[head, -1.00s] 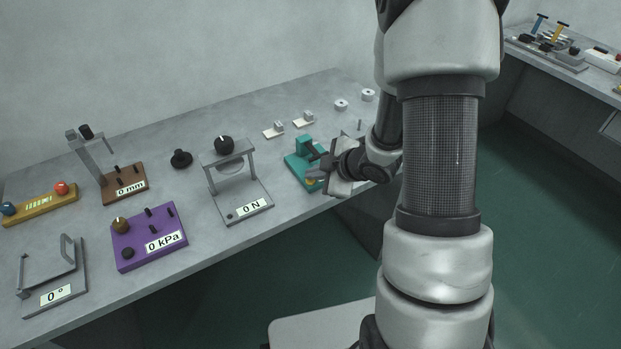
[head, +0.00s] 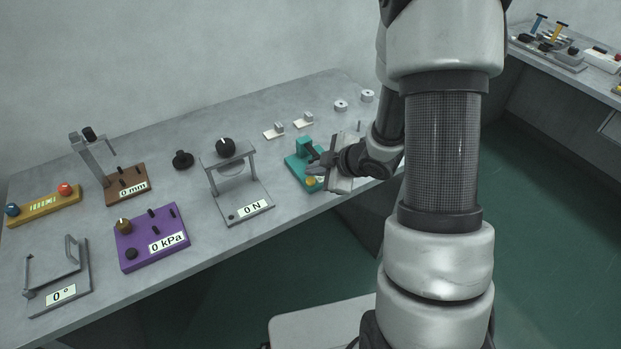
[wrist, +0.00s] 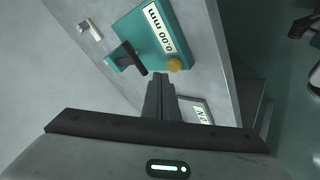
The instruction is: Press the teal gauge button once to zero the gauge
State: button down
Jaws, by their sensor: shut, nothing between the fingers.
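The teal gauge (head: 296,170) stands near the front edge of the bench, partly hidden behind my gripper in the head view. In the wrist view the teal gauge (wrist: 126,27) shows a label reading 0.00 mm and a dark part on its post. Its round yellow button (wrist: 174,64) sits at the corner by the label; the button also shows in the head view (head: 311,181). My gripper (head: 318,160) is shut and empty. In the wrist view its fingertips (wrist: 160,77) are just beside the button; I cannot tell whether they touch it.
The grey 0 N stand (head: 244,201) is left of the teal gauge. Small pale blocks (head: 303,121) and white discs (head: 341,106) lie behind it. The purple kPa box (head: 150,240) and brown mm stand (head: 126,186) are farther left.

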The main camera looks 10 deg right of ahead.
notch_tip(320, 180, up, 5)
jog(key=p, duration=0.4)
dwell(0.7)
jog(key=s+d+r+m+h+p, duration=0.2)
jog(key=d+r+m+h, duration=0.15)
jog(key=r, duration=0.75)
jog(key=s+d+r+m+h+p, duration=0.25)
jog(key=d+r+m, duration=0.2)
jog(key=r, duration=0.65)
jog(key=s+a+r+m+p, duration=0.1)
jog(key=s+a+r+m, duration=0.1)
jog(key=s, duration=0.4)
jog(key=s+a+r+m+g+y+p, duration=0.1)
jog(key=s+a+r+m, duration=0.1)
jog(key=s+a+r, duration=0.2)
jog(key=s+a+r+m+g+p, duration=0.1)
jog(key=s+a+r+m, duration=0.1)
jog(key=s, duration=0.7)
notch_tip(320, 180, up, 2)
jog(key=shift+s+a+r+m, duration=0.25)
jog(key=shift+a+m, duration=0.15)
jog(key=shift+m, duration=0.1)
